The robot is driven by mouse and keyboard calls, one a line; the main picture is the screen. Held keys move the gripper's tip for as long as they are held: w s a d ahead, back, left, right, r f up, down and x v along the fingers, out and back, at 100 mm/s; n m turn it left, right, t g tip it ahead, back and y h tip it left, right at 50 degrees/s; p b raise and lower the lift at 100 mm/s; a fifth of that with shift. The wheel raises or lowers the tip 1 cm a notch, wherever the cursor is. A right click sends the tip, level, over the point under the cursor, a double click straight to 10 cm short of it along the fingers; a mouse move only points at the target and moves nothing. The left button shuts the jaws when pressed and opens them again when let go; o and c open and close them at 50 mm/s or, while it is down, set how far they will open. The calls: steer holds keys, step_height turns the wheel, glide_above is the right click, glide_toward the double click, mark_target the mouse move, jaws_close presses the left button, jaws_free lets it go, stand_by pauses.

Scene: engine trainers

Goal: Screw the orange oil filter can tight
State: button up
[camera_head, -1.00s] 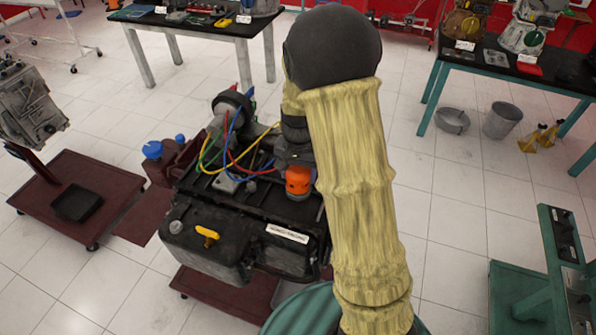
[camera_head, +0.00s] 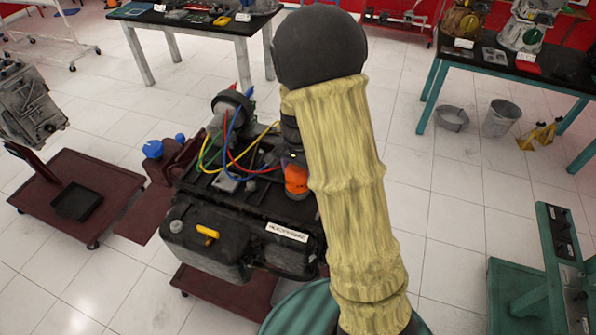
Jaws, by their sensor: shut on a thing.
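The orange oil filter can (camera_head: 296,180) stands on the right side of the black engine trainer (camera_head: 215,238), near its top. My arm's yellow sleeve covers part of the can's right side. My gripper (camera_head: 294,160) is directly above the can, pointing down, and is mostly hidden behind my own arm. It is shut on the can's upper part. The finger contact itself is too small and dark to make out. Where the can meets the engine is hard to see.
Red, yellow, green and blue cables (camera_head: 232,160) loop over the engine just left of the can. A yellow handle (camera_head: 206,232) sits on the engine's front. A dark red cart (camera_head: 222,288) carries it. Open tiled floor lies right of my arm.

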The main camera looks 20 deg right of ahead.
steer(key=o, duration=1)
step_height(320, 180, up, 18)
steer(key=b, duration=0.2)
steer(key=shift+f+b, duration=0.25)
steer(key=shift+b, duration=0.15)
steer(key=s+f+n+t, duration=0.1)
steer(key=s+f+n, duration=0.2)
steer(key=s+f, duration=0.1)
steer(key=s+f+n, duration=0.3)
steer(key=s+f, duration=0.1)
steer(key=s, duration=0.1)
steer(key=s+f+n+t, duration=0.1)
steer(key=s+f+n, duration=0.2)
steer(key=s+f, duration=0.1)
steer(key=shift+s+a+f+n+t, duration=0.1)
steer(key=shift+s+f+n+t, duration=0.1)
steer(key=shift+s, duration=0.2)
steer(key=shift+s+a+f+n+t, duration=0.1)
steer(key=shift+s+f, duration=0.05)
steer(key=shift+s, duration=0.2)
